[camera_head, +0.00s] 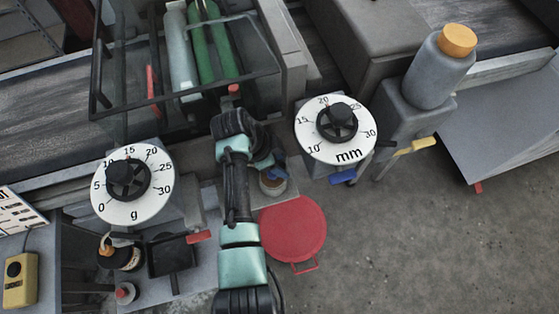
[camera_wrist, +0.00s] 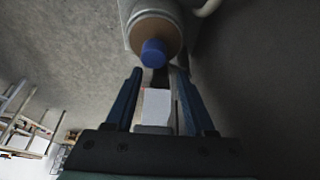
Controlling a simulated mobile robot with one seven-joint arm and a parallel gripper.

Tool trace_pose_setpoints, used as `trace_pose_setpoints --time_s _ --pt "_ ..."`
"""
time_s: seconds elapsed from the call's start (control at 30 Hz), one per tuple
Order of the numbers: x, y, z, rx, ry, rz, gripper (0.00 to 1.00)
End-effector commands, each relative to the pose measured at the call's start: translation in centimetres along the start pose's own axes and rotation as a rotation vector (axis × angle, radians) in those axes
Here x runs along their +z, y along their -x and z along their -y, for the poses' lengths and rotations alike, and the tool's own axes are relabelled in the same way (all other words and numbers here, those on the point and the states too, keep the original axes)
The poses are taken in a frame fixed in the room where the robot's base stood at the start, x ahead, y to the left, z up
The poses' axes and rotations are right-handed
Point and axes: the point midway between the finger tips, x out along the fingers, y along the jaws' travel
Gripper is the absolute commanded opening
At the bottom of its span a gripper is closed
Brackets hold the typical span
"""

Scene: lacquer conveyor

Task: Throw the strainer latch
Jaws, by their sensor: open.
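My gripper (camera_wrist: 158,82) is open in the wrist view, with one dark blue finger on each side. A blue knob (camera_wrist: 153,52) on a tan round face of a grey fitting (camera_wrist: 130,12) lies just beyond the fingertips, roughly centred between them. A dark narrow piece extends below the knob between the fingers; contact cannot be told. In the head view my gripper (camera_head: 276,168) is partly hidden by my arm and points down beside a small round tan-topped pot (camera_head: 273,182). I cannot tell for sure which part is the strainer latch.
The mm dial (camera_head: 337,129) stands right of my arm, with a blue handle (camera_head: 343,176) below it. The g dial (camera_head: 132,186) is at left. A glass-sided case (camera_head: 130,100) with green rolls stands behind. A red round lid (camera_head: 292,228) lies in front. Open floor (camera_head: 420,250) is at right.

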Motion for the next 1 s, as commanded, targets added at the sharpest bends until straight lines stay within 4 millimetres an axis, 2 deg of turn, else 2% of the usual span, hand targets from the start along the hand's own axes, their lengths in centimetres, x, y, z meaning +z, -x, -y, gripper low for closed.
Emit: trace_pose_setpoints --time_s 0.13,0.17,0.4,0.47,0.77,1.0 --pt "-0.02 0.02 0.01 0.000 0.000 0.000 0.54" --pt "-0.02 0.02 0.01 0.000 -0.001 0.000 0.51" --pt "-0.01 0.04 0.01 0.000 0.000 0.000 0.08" --pt "-0.01 0.04 0.01 0.000 0.000 0.000 0.00" --pt "-0.04 0.07 -0.03 -0.002 0.006 0.000 0.00" --pt "-0.37 0.07 -0.28 -0.031 0.077 0.001 0.00"
